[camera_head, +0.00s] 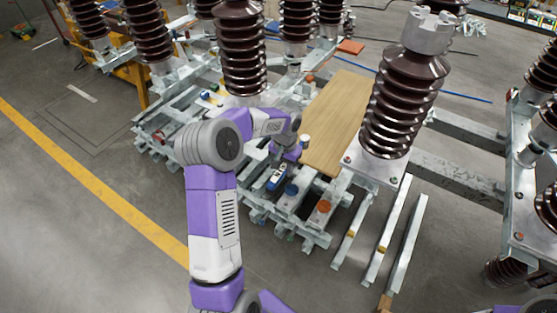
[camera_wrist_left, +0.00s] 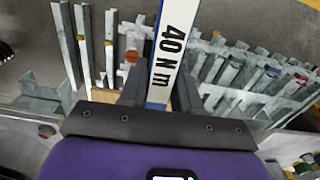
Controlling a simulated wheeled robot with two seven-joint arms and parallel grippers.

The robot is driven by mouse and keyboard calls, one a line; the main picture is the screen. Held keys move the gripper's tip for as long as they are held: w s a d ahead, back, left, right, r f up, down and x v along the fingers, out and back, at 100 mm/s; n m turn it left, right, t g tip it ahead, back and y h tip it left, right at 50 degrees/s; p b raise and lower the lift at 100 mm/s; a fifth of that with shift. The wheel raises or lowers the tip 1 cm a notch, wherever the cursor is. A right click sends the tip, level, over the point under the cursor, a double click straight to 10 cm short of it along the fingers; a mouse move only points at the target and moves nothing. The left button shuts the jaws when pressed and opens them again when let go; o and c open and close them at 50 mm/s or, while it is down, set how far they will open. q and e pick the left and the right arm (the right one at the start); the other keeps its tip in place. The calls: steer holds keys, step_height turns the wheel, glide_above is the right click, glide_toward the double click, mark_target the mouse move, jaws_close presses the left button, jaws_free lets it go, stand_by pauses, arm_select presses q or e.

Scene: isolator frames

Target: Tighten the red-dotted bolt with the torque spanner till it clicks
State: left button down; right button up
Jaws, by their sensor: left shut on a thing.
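My left gripper (camera_wrist_left: 148,98) is shut on the torque spanner (camera_wrist_left: 172,45), a white bar with blue edges marked "40 N m" that runs up out of the left wrist view. In the head view my left gripper (camera_head: 286,152) is partly hidden by its own wrist, over the steel bars. A blue and white piece (camera_head: 277,178) shows just below it; I cannot tell if it is part of the spanner. The spanner's head is not visible. My right gripper is not in view.
A brown ribbed insulator (camera_head: 400,95) stands on a steel plate (camera_head: 368,172) right of the arm. A wooden board (camera_head: 338,112) lies between them. Steel bars (camera_head: 408,245) lie at front right. Open floor (camera_head: 75,230) is at left.

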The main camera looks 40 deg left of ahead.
arm_select(q)
steer(key=s+d+f, duration=0.1)
steer(key=s+d, duration=0.2)
steer(key=d, duration=0.7)
steer(key=s+d+f+m, duration=0.1)
steer(key=s+d, duration=0.3)
steer(key=d, duration=0.5)
steer(key=shift+s+d+f+m, duration=0.3)
steer(key=shift+d+f, duration=0.1)
steer(key=shift+f, duration=0.2)
